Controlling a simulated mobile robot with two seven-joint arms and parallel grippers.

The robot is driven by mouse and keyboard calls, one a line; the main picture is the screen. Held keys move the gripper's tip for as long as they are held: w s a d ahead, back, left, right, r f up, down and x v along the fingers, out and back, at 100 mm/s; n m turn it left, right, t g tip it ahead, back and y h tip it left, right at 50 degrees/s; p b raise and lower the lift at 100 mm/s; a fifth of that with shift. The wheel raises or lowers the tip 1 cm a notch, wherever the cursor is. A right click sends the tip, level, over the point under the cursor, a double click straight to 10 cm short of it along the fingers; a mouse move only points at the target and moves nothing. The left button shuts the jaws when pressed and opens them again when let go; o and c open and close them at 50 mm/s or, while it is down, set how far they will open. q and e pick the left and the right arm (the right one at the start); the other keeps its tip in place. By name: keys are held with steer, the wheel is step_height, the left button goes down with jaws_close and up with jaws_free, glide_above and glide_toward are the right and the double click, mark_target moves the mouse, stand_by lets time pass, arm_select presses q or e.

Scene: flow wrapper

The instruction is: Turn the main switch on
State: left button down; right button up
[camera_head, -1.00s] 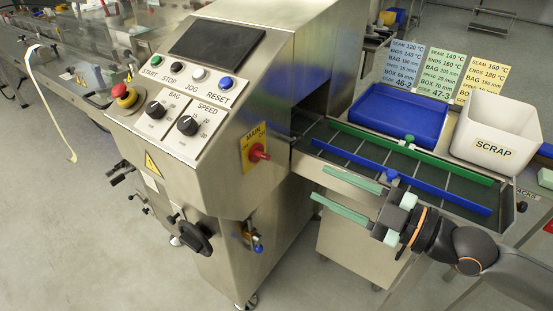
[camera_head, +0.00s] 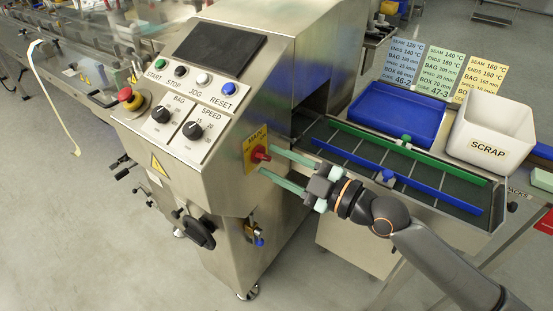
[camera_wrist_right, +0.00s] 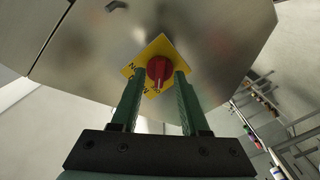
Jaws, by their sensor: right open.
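The main switch is a red knob (camera_head: 260,154) on a yellow plate (camera_head: 250,141) marked MAIN, on the side of the steel machine housing. My right gripper (camera_head: 266,162) is open, with its two green fingers pointing at the switch. In the right wrist view the red knob (camera_wrist_right: 159,69) shows between the two fingertips (camera_wrist_right: 158,80), with the yellow plate (camera_wrist_right: 172,48) behind it. I cannot tell whether the fingers touch the knob. The plate's lettering is partly hidden in the wrist view. My left gripper is not in view.
The control panel with dials and buttons (camera_head: 187,107) and a red emergency stop (camera_head: 126,94) is left of the switch. A conveyor with a blue rail (camera_head: 440,191), a blue tray (camera_head: 400,107) and a white SCRAP bin (camera_head: 489,150) are to the right. A black handwheel (camera_head: 198,231) is below.

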steer(key=shift+w+a, duration=0.1)
steer(key=shift+a, duration=0.05)
jaws_close()
stand_by(0.4)
